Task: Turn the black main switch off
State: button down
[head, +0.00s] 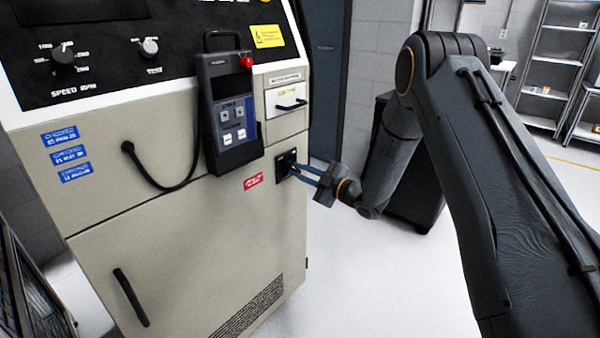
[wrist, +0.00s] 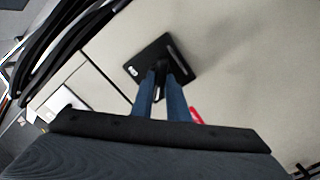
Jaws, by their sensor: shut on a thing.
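The black main switch (head: 283,168) is a dark square plate with a handle on the beige cabinet's front, right of a red label. My gripper (head: 294,169) reaches it from the right, its blue fingers at the handle. In the wrist view the black switch plate (wrist: 178,60) lies tilted in the picture, and the two blue fingertips (wrist: 163,72) are close together over its middle, shut on the handle. The fingers hide most of the handle, so its exact angle cannot be told.
A pendant (head: 228,110) with a red button hangs on the cabinet (head: 130,215), its black cable looping left. A small drawer (head: 287,98) with a black handle sits above the switch. A dark cabinet (head: 420,200) stands behind my arm. White floor is free to the right.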

jog(key=c, duration=1.7)
grip_release()
jog(key=shift+v, duration=3.9)
